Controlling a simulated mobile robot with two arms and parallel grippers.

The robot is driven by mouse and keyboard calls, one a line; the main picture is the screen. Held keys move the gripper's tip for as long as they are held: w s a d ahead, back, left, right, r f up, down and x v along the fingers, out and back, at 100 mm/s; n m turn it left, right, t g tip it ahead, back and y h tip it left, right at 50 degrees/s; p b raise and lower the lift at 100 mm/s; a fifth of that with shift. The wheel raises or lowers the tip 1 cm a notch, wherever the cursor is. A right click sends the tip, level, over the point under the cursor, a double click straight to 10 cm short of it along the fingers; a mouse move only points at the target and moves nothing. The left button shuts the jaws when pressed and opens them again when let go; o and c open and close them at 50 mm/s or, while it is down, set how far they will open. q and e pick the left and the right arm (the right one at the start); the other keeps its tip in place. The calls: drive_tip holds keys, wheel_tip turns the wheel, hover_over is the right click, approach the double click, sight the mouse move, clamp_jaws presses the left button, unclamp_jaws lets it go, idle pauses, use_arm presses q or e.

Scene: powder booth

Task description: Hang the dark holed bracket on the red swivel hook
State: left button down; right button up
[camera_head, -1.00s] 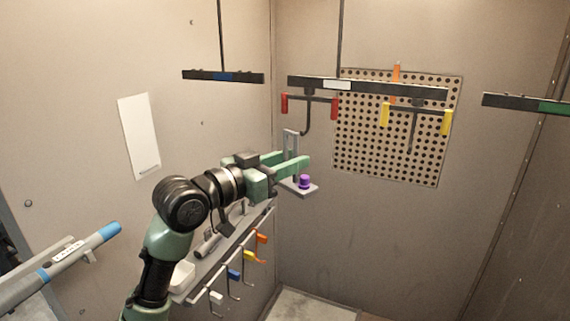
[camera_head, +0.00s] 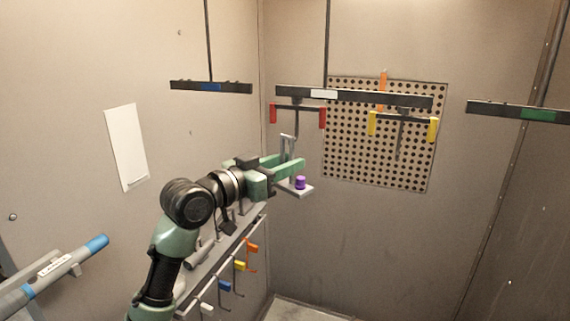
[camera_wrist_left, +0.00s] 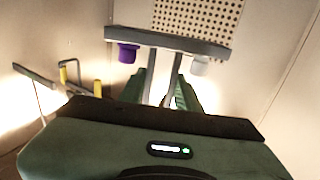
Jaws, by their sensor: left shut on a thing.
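The bracket (camera_head: 297,190) looks grey, with an upright slotted strip, a flat foot and a purple knob. My left gripper (camera_head: 292,169) is shut on its upright strip. In the left wrist view the bracket's flat plate (camera_wrist_left: 170,42) crosses above the fingers (camera_wrist_left: 160,92), with a purple knob at left and a pale one at right. The red swivel hook (camera_head: 297,121) hangs from the middle rail, with red ends on its crossbar. Its lower end is close to the bracket's top; I cannot tell whether it is through the hole. My right gripper is out of view.
The middle rail (camera_head: 355,97) also carries a yellow-ended hook (camera_head: 403,125) on the right, in front of a perforated panel (camera_head: 380,170). Other rails hang left (camera_head: 211,87) and right (camera_head: 520,111). A shelf with coloured hooks (camera_head: 240,266) is below my arm.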

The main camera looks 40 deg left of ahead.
use_arm(q)
drive_tip(key=shift+w+a+p, duration=0.2)
drive_tip(key=shift+w+a, duration=0.1)
drive_tip(key=shift+w, duration=0.8)
drive_tip(key=shift+w+a+p, duration=0.2)
drive_tip(key=shift+w+a, duration=0.05)
drive_tip(key=shift+w, duration=0.8)
drive_tip(key=shift+f, duration=0.1)
drive_tip(key=shift+f+b, duration=0.55)
drive_tip(key=shift+f, duration=0.05)
drive_tip(key=c, duration=0.9)
unclamp_jaws()
